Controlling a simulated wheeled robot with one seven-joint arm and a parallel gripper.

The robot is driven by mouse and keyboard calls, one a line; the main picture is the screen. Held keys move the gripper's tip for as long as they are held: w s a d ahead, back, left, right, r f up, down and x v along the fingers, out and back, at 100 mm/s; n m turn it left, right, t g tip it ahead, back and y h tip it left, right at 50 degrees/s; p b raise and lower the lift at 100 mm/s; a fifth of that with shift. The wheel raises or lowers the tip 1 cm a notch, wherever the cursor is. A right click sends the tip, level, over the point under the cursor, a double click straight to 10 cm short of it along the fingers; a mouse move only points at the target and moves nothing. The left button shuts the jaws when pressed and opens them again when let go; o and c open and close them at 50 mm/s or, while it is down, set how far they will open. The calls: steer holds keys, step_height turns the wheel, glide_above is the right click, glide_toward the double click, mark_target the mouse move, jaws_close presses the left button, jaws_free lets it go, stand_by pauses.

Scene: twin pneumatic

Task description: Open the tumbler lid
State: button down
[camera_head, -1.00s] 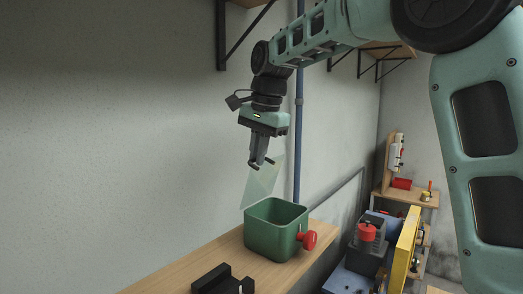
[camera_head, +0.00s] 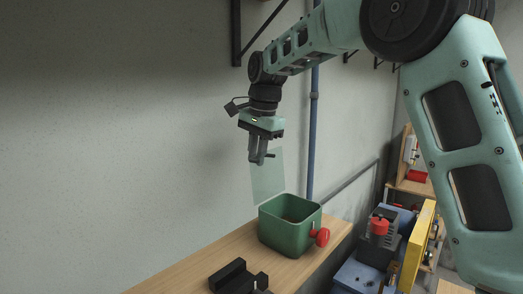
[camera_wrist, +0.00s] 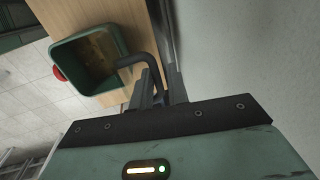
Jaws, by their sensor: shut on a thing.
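The tumbler is a green, square, open-topped box (camera_head: 289,232) with a red knob (camera_head: 322,237) on its right side. It stands on a wooden bench, and its open mouth also shows in the wrist view (camera_wrist: 72,65). Its lid, a clear pane (camera_head: 267,178), stands nearly upright at the tumbler's far left rim; I cannot tell how it joins there. My gripper (camera_head: 257,158) is above the tumbler at the pane's upper left edge, shut on the lid's dark handle (camera_wrist: 138,59). The fingers (camera_wrist: 160,95) partly hide the grip in the wrist view.
Black blocks (camera_head: 238,278) lie on the wooden bench (camera_head: 190,277) in front of the tumbler. A wall runs close behind the bench, with a blue vertical pipe (camera_head: 313,130). Grey machinery with a red cap (camera_head: 379,226) and a yellow panel (camera_head: 418,245) stand at right.

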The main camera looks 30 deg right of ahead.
steer(key=shift+w+a+f, duration=0.1)
steer(key=shift+w+a, duration=0.4)
steer(key=shift+a, duration=0.05)
steer(key=c, duration=1.5)
jaws_free()
steer(key=shift+w+a+f, duration=0.15)
steer(key=shift+w+f, duration=0.05)
steer(key=shift+w, duration=0.2)
steer(key=shift+r, duration=0.15)
steer(key=shift+r, duration=0.15)
steer(key=r, duration=0.2)
steer(key=s+r+b, duration=0.1)
steer(key=r, duration=0.1)
steer(key=d+r+b, duration=0.1)
steer(key=r, duration=0.1)
steer(key=shift+s+r, duration=0.35)
steer(key=shift+r, duration=0.05)
steer(key=shift+s+f, duration=0.1)
